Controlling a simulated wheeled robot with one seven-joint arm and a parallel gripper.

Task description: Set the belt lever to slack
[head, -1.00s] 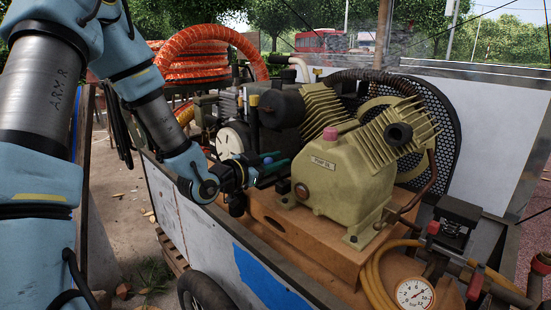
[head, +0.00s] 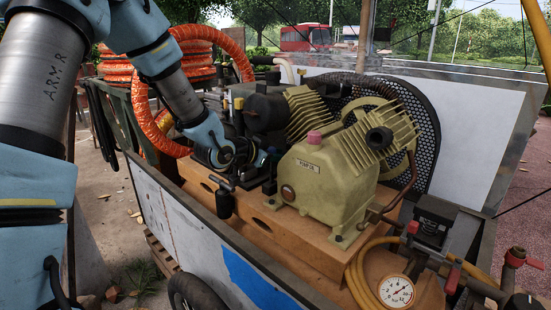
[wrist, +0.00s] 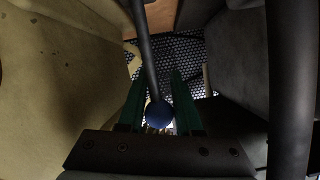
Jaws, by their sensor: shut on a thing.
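The belt lever (wrist: 146,55) is a dark rod with a blue ball knob (wrist: 159,115). In the wrist view the knob lies between the green fingers of my gripper (wrist: 157,84), and the rod runs away from it toward the top. My gripper is shut on the lever at its knob. The fingertips and most of the lever are hidden there by the wrist and machine parts, so I cannot tell the lever's setting.
A black perforated belt guard (head: 424,130) stands behind the pump. An orange hose (head: 235,43) curls at the back left. A pressure gauge (head: 396,290) and a yellow hose (head: 360,280) sit at the front right. The space around my gripper is tight.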

